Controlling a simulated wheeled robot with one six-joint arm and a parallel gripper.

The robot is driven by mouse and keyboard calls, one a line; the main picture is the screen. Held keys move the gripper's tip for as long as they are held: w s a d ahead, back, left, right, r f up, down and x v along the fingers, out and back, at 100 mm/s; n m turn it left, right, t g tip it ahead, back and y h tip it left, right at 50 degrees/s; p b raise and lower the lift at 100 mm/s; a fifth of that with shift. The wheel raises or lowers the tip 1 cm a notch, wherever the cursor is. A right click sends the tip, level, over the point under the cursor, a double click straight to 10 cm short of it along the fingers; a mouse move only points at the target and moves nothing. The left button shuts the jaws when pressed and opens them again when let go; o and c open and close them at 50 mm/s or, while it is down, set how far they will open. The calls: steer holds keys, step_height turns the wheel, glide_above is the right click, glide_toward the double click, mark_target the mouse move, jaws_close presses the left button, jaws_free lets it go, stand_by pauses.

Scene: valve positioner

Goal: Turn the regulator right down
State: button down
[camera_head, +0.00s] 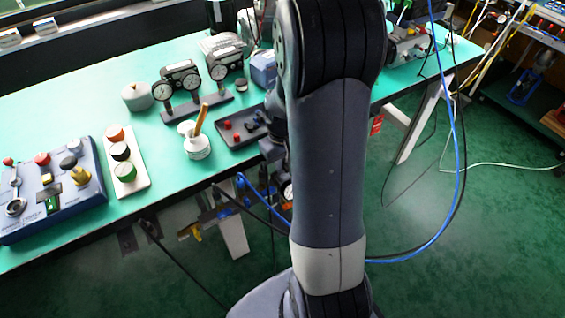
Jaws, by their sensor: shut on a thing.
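The regulator seems to be the dark unit (273,153) at the bench's front edge, mostly hidden behind my arm. A small round gauge (287,191) shows just below it, and blue tubing runs up to it from the left. Its knob and setting cannot be made out. My arm stands upright across the middle of the picture and covers this spot. My gripper is hidden behind the arm, so its fingers and whatever is between them do not show.
On the green bench (75,110) stand a blue control box (50,192), a plate of colored buttons (122,160), a white pot with a wooden handle (197,145), gauges (163,91) and a dark tray (241,127). Blue and black hoses hang at right over open floor (500,205).

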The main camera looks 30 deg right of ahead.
steer(key=shift+m, duration=0.5)
steer(key=c, duration=1.5)
jaws_free()
step_height(320, 180, up, 11)
steer(key=shift+f+p, duration=0.1)
steer(key=shift+p, duration=0.75)
steer(key=shift+f, duration=0.1)
